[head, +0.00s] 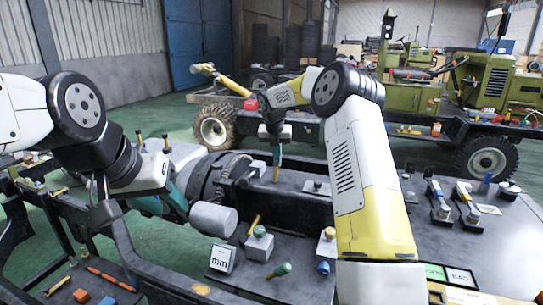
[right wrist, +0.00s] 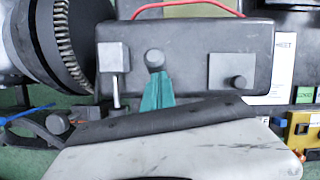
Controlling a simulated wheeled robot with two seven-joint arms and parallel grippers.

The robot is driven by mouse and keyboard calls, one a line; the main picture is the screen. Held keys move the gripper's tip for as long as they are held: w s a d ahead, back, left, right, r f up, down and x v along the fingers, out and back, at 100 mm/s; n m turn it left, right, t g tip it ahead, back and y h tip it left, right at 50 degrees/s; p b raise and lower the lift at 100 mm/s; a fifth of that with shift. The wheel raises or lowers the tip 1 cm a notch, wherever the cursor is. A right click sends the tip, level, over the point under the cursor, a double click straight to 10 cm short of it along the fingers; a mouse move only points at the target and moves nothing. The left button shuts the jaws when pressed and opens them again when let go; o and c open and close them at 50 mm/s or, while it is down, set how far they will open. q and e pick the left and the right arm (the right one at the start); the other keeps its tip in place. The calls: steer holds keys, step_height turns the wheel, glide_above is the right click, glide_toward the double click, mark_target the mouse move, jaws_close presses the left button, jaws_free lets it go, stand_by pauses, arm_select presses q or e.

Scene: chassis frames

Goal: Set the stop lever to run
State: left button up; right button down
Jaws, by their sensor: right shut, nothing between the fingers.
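Several small levers and knobs show, and I cannot tell which is the stop lever. In the right wrist view, a dark box carries a grey block with a pale pin (right wrist: 115,62), a round grey knob (right wrist: 155,60) and a square plate with a knob (right wrist: 229,72). My right gripper (right wrist: 157,88) has teal fingers, shut and empty, and appears just beside the round knob; contact is unclear. In the head view my right gripper (head: 277,155) points down over the dark engine block (head: 300,208). My left gripper (head: 177,196) is by a grey cylinder (head: 213,219), its fingertips partly hidden.
Two lever units (head: 438,203) stand at right. A green vehicle (head: 490,85) is behind. A red cable (right wrist: 190,5) crosses the wrist view.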

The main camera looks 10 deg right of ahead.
steer(key=shift+w+d+r, duration=0.15)
steer(key=shift+w+d, duration=0.4)
steer(key=shift+d, duration=0.1)
steer(key=s+a+v, duration=0.1)
steer(key=v, duration=0.7)
steer(key=shift+f, duration=0.2)
steer(key=shift+s, duration=0.1)
